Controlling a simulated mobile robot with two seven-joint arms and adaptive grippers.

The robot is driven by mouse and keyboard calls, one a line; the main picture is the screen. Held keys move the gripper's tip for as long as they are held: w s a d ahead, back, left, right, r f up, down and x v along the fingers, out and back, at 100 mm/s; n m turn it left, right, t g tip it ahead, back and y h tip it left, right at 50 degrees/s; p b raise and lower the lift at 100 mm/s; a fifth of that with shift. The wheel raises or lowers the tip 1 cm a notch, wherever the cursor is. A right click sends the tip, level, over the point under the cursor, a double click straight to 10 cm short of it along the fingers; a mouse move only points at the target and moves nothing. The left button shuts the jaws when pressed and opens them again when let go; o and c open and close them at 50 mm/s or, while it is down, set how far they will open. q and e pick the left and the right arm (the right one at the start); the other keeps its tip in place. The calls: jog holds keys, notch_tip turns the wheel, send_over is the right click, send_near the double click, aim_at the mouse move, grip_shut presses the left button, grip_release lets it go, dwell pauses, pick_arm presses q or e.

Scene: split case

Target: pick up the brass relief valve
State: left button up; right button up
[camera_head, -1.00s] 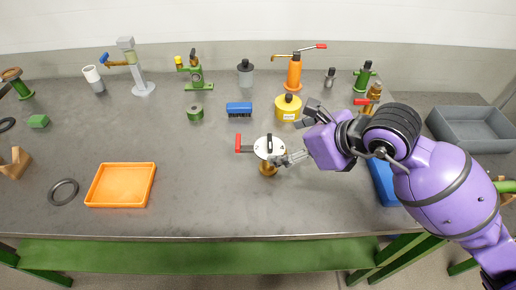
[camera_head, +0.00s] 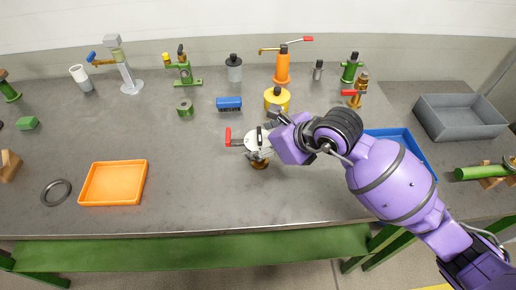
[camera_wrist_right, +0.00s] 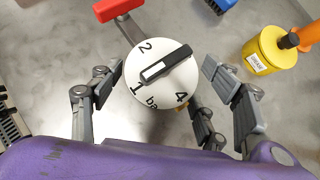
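The brass relief valve stands upright near the bench's middle front. It has a white dial (camera_wrist_right: 165,65) numbered in bar with a dark pointer, a red lever (camera_head: 228,137) to its left and a brass base (camera_head: 260,163). The lever also shows in the wrist view (camera_wrist_right: 115,9). My right gripper (camera_wrist_right: 168,88) is open, with grey fingers on both sides of the dial and a visible gap on each side. In the head view the purple wrist covers the valve's right side. Most of the brass body is hidden under the dial in the wrist view. My left gripper is not in view.
A yellow can (camera_head: 277,99) and a blue brush (camera_head: 229,104) stand behind the valve. A blue tray (camera_head: 408,139) lies right, partly behind my right arm. An orange tray (camera_head: 113,201) lies left. Another brass piece with a red handle (camera_head: 353,93) stands at the back right.

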jog(key=c, duration=1.1)
jog(key=shift+r, duration=0.1)
